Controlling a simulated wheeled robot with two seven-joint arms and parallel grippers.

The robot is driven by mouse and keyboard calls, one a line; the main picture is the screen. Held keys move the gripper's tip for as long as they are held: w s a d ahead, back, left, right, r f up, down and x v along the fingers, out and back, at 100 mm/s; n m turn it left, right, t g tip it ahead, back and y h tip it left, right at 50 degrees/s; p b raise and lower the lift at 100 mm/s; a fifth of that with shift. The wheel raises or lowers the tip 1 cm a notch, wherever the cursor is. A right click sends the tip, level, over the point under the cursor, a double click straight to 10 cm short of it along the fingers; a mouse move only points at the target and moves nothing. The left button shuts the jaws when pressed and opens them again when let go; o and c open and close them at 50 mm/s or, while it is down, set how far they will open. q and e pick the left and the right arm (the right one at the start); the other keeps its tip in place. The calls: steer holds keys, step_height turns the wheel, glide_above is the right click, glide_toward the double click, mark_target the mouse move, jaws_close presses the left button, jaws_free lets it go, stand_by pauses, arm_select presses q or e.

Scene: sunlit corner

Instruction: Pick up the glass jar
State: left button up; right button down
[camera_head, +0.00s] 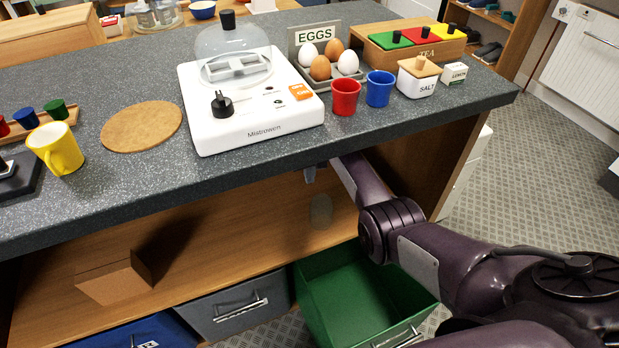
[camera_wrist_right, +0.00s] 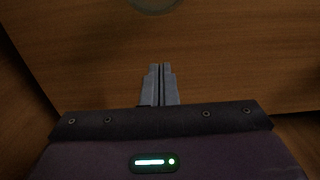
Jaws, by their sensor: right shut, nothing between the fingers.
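The glass jar (camera_head: 321,211) is a small, see-through, greyish shape on the wooden shelf under the counter. A round, pale rim that looks like the jar (camera_wrist_right: 153,4) shows at the top edge of the right wrist view, mostly cut off. My right gripper (camera_head: 310,175) reaches in under the counter edge, and in the head view it appears just above the jar. In the right wrist view its fingers (camera_wrist_right: 160,68) are shut together and empty, with a gap between them and the jar. My left gripper is in neither view.
The speckled counter (camera_head: 155,185) overhangs the wooden shelf (camera_head: 215,240). A brown box (camera_head: 115,280) sits at left on the shelf. An open green drawer (camera_head: 325,285) and a grey drawer (camera_head: 235,305) are below. Red (camera_head: 345,97) and blue (camera_head: 380,90) cups stand near the counter edge.

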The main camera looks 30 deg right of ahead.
steer(key=b, duration=0.2)
glide_above(310, 200)
step_height(310, 200, down, 6)
steer(key=shift+f+b, duration=0.6)
steer(key=shift+f, duration=0.15)
steer(key=shift+s+f, duration=0.1)
steer(key=shift+f, duration=0.1)
steer(key=shift+s+r+p, duration=0.1)
steer(key=shift+s+p, duration=0.65)
steer(key=shift+p, duration=0.05)
steer(key=shift+s, duration=0.4)
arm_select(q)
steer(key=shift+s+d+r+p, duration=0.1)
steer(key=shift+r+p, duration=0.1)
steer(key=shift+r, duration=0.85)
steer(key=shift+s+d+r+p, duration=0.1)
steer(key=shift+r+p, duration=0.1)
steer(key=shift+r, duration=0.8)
arm_select(e)
steer(key=shift+s+a, duration=0.1)
steer(key=shift+s, duration=0.6)
